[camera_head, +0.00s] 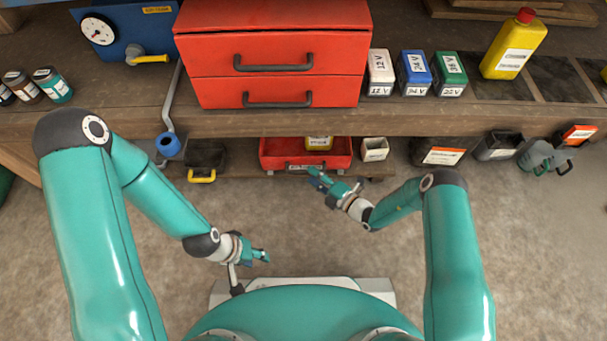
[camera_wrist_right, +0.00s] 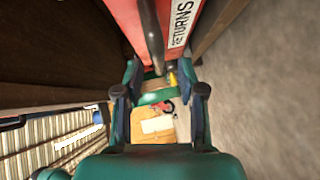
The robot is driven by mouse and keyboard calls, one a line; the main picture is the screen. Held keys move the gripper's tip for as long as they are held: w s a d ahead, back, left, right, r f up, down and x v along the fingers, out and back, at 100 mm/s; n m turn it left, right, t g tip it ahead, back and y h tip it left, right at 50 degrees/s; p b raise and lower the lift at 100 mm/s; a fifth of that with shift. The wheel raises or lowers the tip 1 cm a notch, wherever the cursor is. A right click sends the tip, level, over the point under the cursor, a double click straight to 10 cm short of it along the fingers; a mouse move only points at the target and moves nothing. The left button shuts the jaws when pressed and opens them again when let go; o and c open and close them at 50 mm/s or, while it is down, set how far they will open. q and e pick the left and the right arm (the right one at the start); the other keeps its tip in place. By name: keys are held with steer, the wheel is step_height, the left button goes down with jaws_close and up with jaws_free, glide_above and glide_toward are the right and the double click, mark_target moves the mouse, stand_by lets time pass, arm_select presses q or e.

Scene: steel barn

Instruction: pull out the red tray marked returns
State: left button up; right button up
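The red tray (camera_head: 280,163) sits on the low shelf under the bench, with a yellow labelled item (camera_head: 318,142) at its back. In the right wrist view its red front (camera_wrist_right: 125,18) carries a white label reading RETURNS (camera_wrist_right: 180,24) and a dark bar handle (camera_wrist_right: 152,38). My right gripper (camera_head: 318,178) is just in front of the tray. In its wrist view, my right gripper (camera_wrist_right: 160,78) has its fingers apart, one on each side of the handle's lower end; I cannot tell whether they touch it. My left gripper (camera_head: 262,256) is low over the floor, away from the tray.
A black bin with a yellow handle (camera_head: 205,160) is left of the tray. The bench edge (camera_head: 230,125) overhangs the tray. The floor in front (camera_head: 150,235) is clear.

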steer(key=shift+b+x, duration=0.45)
steer(key=shift+x, duration=1.3)
jaws_close()
